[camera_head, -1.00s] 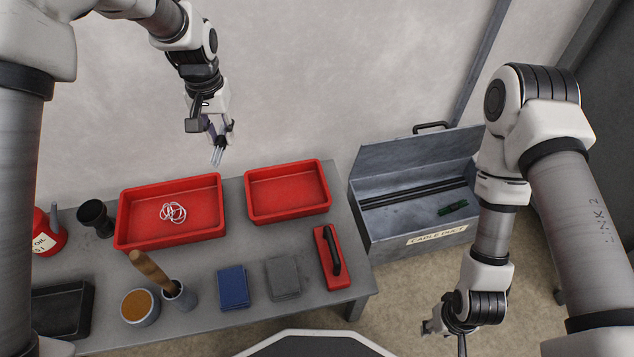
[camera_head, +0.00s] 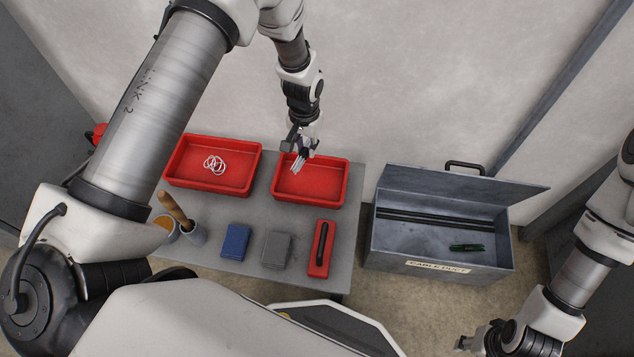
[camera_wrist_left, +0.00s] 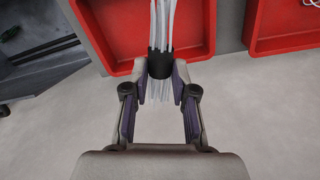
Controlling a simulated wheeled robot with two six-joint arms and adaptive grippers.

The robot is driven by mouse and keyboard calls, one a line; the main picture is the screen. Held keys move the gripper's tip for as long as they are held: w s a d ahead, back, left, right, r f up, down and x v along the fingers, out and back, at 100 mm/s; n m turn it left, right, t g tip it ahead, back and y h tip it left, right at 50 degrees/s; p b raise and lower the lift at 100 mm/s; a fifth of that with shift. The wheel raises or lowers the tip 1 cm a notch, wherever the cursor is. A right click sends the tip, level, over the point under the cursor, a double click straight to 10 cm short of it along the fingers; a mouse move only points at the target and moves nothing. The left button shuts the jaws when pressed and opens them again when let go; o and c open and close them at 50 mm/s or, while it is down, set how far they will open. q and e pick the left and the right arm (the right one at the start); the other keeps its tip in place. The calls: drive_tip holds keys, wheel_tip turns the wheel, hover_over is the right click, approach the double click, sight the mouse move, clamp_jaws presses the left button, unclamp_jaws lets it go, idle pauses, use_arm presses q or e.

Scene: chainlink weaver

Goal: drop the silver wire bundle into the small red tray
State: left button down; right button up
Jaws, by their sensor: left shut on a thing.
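My left gripper (camera_head: 307,143) is shut on the silver wire bundle (camera_head: 297,165). In the left wrist view the silver wire bundle (camera_wrist_left: 163,25) shows as pale strands with a black band between the fingertips (camera_wrist_left: 160,75). The bundle hangs free, in front of the back part of the small red tray (camera_head: 325,198) in the head view. The small red tray (camera_wrist_left: 118,32) lies behind the bundle in the left wrist view and looks empty. My right gripper (camera_head: 474,345) is low at the bottom right, away from the trays, and its opening is unclear.
The larger red tray (camera_head: 183,178) at left holds white looped wire (camera_head: 214,164). A blue block (camera_head: 236,241), a grey block (camera_head: 276,248) and a red block with a black handle (camera_head: 320,250) lie in front. An open grey metal box (camera_head: 440,263) stands right of the table.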

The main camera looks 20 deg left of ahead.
use_arm(q)
wheel_tip(320, 180, down, 4)
drive_tip(key=shift+a+r+b, duration=0.1)
drive_tip(key=shift+b, duration=1.15)
drive_tip(key=shift+r, duration=0.1)
use_arm(e)
wheel_tip(320, 180, down, 4)
drive_tip(key=shift+r, duration=0.2)
use_arm(q)
drive_tip(key=c, duration=0.9)
unclamp_jaws()
drive_tip(key=shift+o, duration=0.2)
wheel_tip(320, 180, up, 12)
drive_tip(key=shift+r, duration=0.1)
